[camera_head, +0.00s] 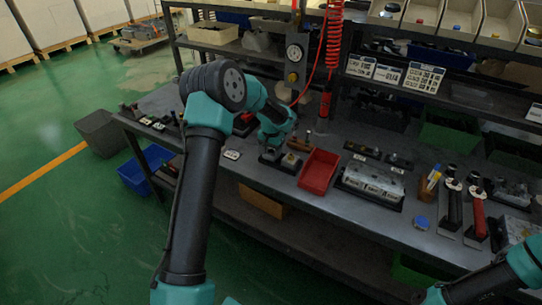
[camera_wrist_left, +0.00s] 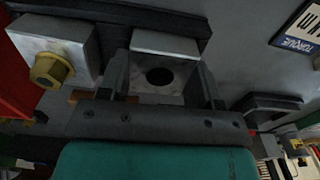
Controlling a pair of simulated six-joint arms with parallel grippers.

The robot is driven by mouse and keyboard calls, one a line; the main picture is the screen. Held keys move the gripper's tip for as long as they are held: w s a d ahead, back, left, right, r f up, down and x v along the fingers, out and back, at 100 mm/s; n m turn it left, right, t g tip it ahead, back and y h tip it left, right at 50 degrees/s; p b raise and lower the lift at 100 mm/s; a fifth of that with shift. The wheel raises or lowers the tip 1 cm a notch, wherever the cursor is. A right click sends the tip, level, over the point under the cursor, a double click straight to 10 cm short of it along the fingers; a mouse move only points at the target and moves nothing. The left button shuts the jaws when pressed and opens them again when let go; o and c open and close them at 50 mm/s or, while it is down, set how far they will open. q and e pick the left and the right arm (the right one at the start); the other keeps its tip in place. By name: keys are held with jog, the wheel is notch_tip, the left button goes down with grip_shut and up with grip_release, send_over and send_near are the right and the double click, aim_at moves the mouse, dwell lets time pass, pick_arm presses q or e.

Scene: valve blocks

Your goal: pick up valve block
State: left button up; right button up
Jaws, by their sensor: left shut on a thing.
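My left gripper (camera_head: 271,151) is low over a dark base on the workbench, just left of the red bin. In the left wrist view its two fingers (camera_wrist_left: 162,82) are closed around a grey metal valve block (camera_wrist_left: 145,86) with a dark round hole in its face. A second grey block (camera_wrist_left: 45,45) with a brass hex fitting (camera_wrist_left: 50,68) stands beside it, apart from the fingers. It also shows in the head view (camera_head: 291,161). In the head view my gripper mostly hides the held block. My right gripper is not in view; only part of that arm shows at the lower right.
The red bin (camera_head: 319,171) stands close to the right of the base. Beyond it are a tray of metal parts (camera_head: 373,184) and red- and black-handled tools (camera_head: 479,218). A red coiled hose (camera_head: 334,38) hangs behind. A small label (camera_head: 232,155) lies left of the gripper.

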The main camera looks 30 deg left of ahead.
pick_arm(q)
jog(key=c, duration=0.5)
jog(key=shift+c, duration=0.2)
jog(key=shift+r, duration=1.85)
jog(key=s+d+r, duration=0.1)
jog(key=s+d, duration=0.7)
jog(key=s, duration=0.5)
jog(key=shift+s+d+r, duration=0.15)
jog(key=shift+s+d, duration=0.05)
jog(key=shift+s, duration=0.15)
